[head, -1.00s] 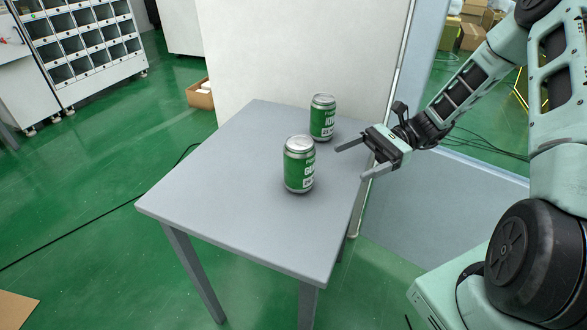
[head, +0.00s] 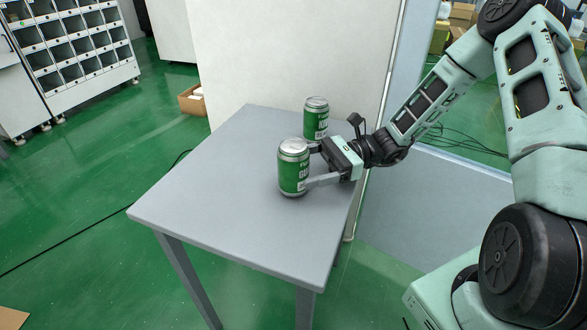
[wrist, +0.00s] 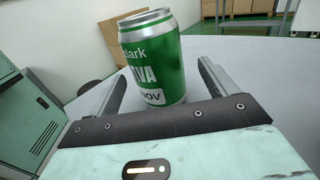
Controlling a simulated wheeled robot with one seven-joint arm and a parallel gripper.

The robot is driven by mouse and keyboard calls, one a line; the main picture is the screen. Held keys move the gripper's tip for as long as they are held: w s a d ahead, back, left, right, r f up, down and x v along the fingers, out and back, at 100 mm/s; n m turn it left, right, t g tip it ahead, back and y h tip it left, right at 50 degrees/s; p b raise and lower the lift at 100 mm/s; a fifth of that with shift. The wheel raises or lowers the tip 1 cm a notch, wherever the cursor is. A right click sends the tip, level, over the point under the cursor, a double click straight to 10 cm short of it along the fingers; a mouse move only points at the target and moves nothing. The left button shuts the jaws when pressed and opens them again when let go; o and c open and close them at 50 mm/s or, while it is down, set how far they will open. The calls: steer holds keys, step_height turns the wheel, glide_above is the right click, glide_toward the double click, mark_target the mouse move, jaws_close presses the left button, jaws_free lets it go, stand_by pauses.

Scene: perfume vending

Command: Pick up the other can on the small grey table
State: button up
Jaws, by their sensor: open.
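Two green and silver cans stand upright on the small grey table (head: 205,205). The near can (head: 292,172) is closer to the table's middle, and the far can (head: 315,120) stands behind it near the back edge. My gripper (head: 312,166) is open at the right side of the near can, its fingers reaching toward it at about can height. In the wrist view the near can (wrist: 153,58) stands ahead between the two open fingers (wrist: 168,85). Whether the fingers touch it I cannot tell.
A white panel (head: 290,50) rises behind the table. A cardboard box (head: 192,100) sits on the green floor at the back left, with a shelf unit (head: 75,50) beyond. The table's left and front parts are bare.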

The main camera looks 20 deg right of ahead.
mark_target(279, 173)
steer(key=a, duration=0.5)
steer(key=shift+a+r, duration=0.15)
steer(key=shift+a, duration=0.05)
steer(key=c, duration=1.3)
